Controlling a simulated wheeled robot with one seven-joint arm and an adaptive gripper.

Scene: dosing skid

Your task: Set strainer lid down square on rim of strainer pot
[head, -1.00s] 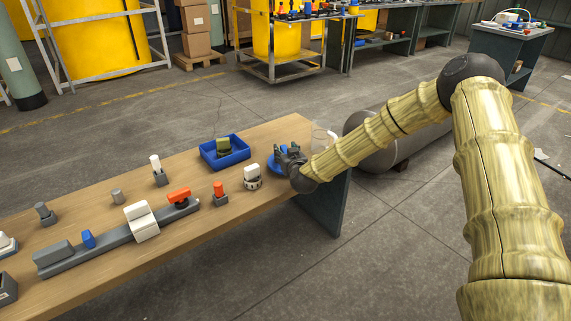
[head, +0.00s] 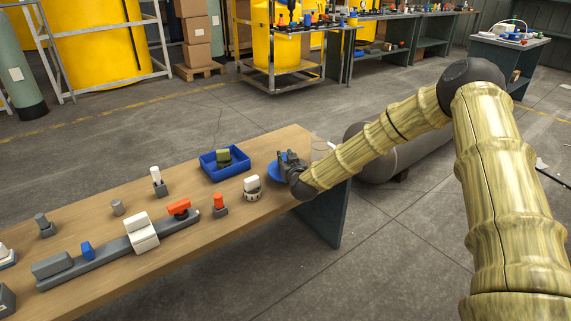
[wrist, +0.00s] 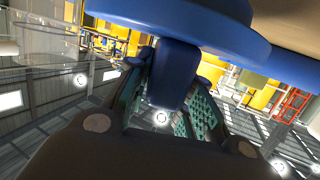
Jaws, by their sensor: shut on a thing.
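The blue strainer lid (head: 277,174) is a round disc at the far right end of the bench. It fills the top of the wrist view (wrist: 185,25), its upright blue grip (wrist: 176,75) between my fingers. My gripper (head: 289,157) is shut on that grip; its ribbed green fingers (wrist: 172,88) show either side of it. A faint clear round vessel (head: 319,143), perhaps the strainer pot, stands behind my wrist, partly hidden; a clear vessel also shows at left in the wrist view (wrist: 42,38). Whether the lid touches the bench is unclear.
A blue bin (head: 224,161) with a green-topped block, a white-topped part (head: 251,186) and an orange-topped part (head: 220,204) stand left of my gripper. A grey rail (head: 110,259) runs along the wooden bench (head: 190,257). A grey tank (head: 418,155) lies beyond its end.

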